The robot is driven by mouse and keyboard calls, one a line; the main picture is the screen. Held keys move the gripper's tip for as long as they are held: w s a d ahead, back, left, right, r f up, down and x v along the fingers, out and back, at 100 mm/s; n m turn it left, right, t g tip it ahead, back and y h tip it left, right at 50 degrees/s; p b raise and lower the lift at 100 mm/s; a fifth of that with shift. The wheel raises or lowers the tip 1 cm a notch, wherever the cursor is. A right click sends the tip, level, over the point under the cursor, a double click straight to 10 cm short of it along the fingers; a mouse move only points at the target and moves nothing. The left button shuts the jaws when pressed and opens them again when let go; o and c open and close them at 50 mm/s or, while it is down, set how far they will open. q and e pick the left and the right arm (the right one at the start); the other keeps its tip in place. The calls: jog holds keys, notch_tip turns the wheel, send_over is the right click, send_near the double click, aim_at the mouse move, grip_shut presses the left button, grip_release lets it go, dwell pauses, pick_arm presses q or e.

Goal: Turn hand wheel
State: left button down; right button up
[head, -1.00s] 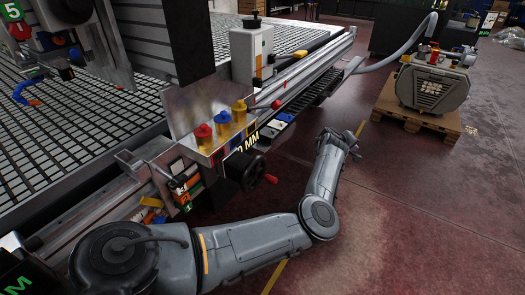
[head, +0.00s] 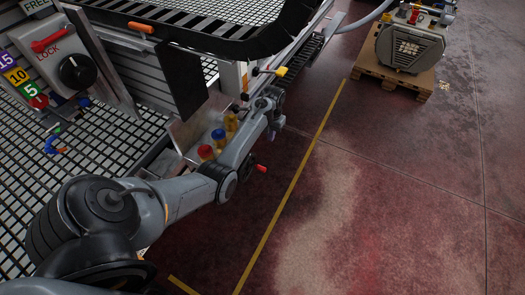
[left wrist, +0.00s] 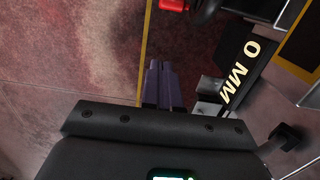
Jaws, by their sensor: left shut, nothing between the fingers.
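The hand wheel is mostly hidden behind my left arm in the head view; only its red handle (head: 261,168) shows, sticking out over the floor. In the left wrist view the red handle (left wrist: 172,5) and part of the black wheel (left wrist: 207,10) are at the top edge, cut off by the frame. My left gripper (head: 273,132) is by the table's side, beyond the handle and apart from it. In the left wrist view its two purple fingers (left wrist: 161,68) are together and empty, below the handle in the picture. My right gripper is out of view.
Red, blue and yellow knobs (head: 218,134) stand on the bracket beside my left forearm. A pump (head: 410,45) on a pallet stands at the back right. The red floor right of the table is clear.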

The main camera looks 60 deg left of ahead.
pick_arm(q)
jog(key=s+d+f+b, duration=0.2)
jog(key=s+f+b, duration=0.1)
jog(key=f, duration=0.9)
jog(key=shift+s+f, duration=0.25)
jog(key=shift+s, duration=0.4)
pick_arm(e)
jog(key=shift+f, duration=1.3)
